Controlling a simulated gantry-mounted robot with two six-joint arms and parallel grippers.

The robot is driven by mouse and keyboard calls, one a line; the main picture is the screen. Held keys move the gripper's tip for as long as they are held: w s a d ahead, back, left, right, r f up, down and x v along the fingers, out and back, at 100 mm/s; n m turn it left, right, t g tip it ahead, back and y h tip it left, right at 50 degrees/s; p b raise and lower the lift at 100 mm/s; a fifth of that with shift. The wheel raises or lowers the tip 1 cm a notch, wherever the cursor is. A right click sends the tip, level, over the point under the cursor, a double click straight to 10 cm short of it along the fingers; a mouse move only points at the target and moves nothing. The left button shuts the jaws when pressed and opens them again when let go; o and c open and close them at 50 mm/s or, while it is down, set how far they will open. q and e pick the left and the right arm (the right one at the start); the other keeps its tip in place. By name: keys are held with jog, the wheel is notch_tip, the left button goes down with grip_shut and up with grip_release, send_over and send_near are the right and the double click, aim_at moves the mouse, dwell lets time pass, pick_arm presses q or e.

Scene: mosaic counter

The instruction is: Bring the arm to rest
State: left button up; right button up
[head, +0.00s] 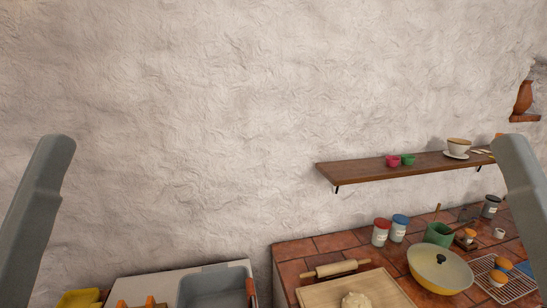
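In the head view a grey link of my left arm (38,215) rises along the left edge. A grey link of my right arm (525,205) shows at the right edge.
A tiled counter (290,268) holds a rolling pin (336,268), a board (385,290) with dough (356,300), a lidded yellow pan (440,268), jars (381,232) and a cooling rack (512,288). A wooden shelf (350,172) hangs above. A grey sink (215,287) is lower left.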

notch_tip(320, 180, up, 21)
jog(key=p, duration=1.7)
notch_tip(320, 180, down, 49)
jog(key=b, duration=4.9)
jog(key=shift+f, duration=0.1)
